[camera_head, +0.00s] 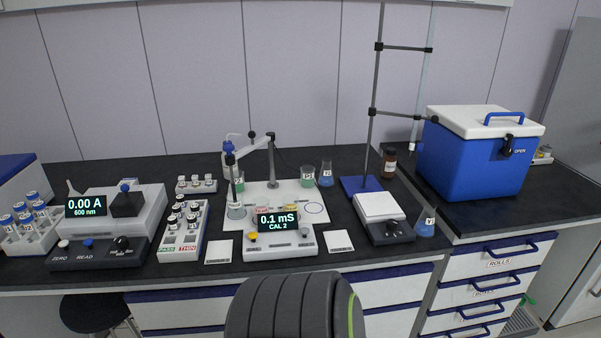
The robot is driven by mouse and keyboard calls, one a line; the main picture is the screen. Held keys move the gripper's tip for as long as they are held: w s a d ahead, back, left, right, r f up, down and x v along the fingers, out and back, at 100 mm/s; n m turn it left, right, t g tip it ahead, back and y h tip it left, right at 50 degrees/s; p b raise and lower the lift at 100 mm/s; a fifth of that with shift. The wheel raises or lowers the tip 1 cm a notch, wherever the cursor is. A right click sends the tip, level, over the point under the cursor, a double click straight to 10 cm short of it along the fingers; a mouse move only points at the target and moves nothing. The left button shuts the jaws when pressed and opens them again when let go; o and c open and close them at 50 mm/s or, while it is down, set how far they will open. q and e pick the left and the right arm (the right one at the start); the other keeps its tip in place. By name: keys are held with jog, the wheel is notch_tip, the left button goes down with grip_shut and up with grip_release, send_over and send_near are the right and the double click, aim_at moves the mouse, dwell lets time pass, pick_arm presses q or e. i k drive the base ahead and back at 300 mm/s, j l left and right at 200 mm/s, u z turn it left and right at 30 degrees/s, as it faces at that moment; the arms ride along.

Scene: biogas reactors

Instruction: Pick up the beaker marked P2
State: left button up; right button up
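A small beaker (307,178) with green liquid and a white label stands at the back right of the white mat (258,192). Neither of my grippers is in view.
The conductivity meter (278,241) reads 0.1 mS in front of the mat. A flask (326,175) stands right of the green beaker, near the stand (373,120). A scale (382,212), another flask (426,224) and a blue cooler (470,160) are further right. Vial racks (180,245) stand left.

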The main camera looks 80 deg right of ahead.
aim_at(237, 182)
jog(key=z, duration=2.55)
